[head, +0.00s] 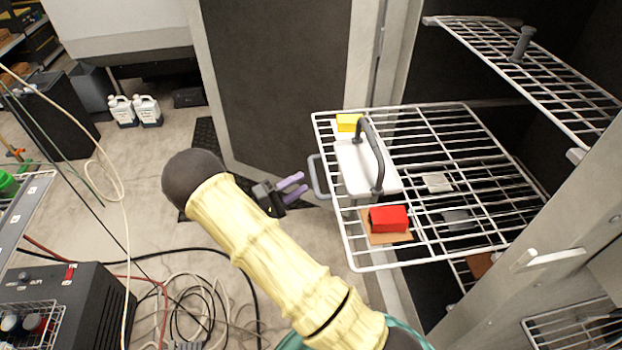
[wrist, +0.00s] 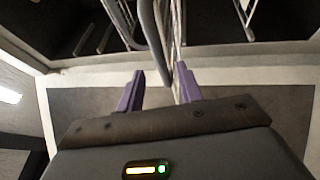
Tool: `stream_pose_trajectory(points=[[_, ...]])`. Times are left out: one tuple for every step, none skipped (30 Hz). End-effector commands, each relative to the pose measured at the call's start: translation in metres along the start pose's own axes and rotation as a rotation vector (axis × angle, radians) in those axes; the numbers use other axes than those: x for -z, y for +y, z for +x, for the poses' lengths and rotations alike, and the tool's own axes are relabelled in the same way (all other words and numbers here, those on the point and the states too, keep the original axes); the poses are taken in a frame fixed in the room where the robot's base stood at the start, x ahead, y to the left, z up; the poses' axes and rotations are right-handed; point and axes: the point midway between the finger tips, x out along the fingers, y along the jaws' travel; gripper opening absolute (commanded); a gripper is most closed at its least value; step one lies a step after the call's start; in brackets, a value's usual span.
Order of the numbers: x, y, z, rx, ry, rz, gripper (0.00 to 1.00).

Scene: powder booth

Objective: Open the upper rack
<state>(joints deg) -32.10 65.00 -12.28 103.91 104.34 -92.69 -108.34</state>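A white wire rack (head: 477,140) sticks out of the dark cabinet. A grey loop handle (head: 318,178) is on its left front edge. A second wire rack (head: 540,75) is at the upper right, farther inside the cabinet; I cannot tell for certain which of the two is the upper rack. My gripper (head: 296,188), with purple fingers, is open just left of the loop handle. In the wrist view, a grey curved bar (wrist: 152,38), which looks like the handle, runs down between the open fingers (wrist: 160,84), nearer the right one. Contact is unclear.
The projecting rack carries a white plate with a grey arched handle (head: 370,155), a yellow block (head: 348,122), a red block (head: 389,219) and small grey pieces. A grey post (head: 522,43) stands on the other rack. Hoses (head: 195,300) lie on the floor at left.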

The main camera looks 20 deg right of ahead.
Motion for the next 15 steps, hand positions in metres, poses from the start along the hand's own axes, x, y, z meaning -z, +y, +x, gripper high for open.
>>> stream_pose_trajectory(points=[[0.001,-0.002,-0.011,0.001,0.002,0.001,0.36],[0.001,-0.002,-0.017,0.001,0.002,0.001,0.36],[0.001,-0.002,-0.025,0.001,0.003,0.002,0.36],[0.001,-0.002,-0.031,0.0,0.002,0.002,0.36],[0.001,-0.001,-0.037,0.0,0.002,0.002,0.36],[0.001,-0.002,-0.045,0.001,0.002,0.002,0.36],[0.001,-0.001,-0.052,0.0,0.003,0.002,0.36],[0.001,-0.001,-0.057,-0.001,0.002,0.002,0.36],[0.001,-0.001,-0.065,0.0,0.001,0.002,0.36],[0.001,-0.001,-0.071,-0.001,0.001,0.002,0.36],[0.001,-0.001,-0.076,-0.001,0.001,0.002,0.36],[0.001,-0.001,-0.083,-0.001,0.002,0.003,0.36],[0.001,0.0,-0.087,-0.002,0.001,0.003,0.36],[0.001,0.0,-0.09,-0.002,0.0,0.002,0.36],[0.001,0.0,-0.095,-0.002,-0.001,0.002,0.36]])
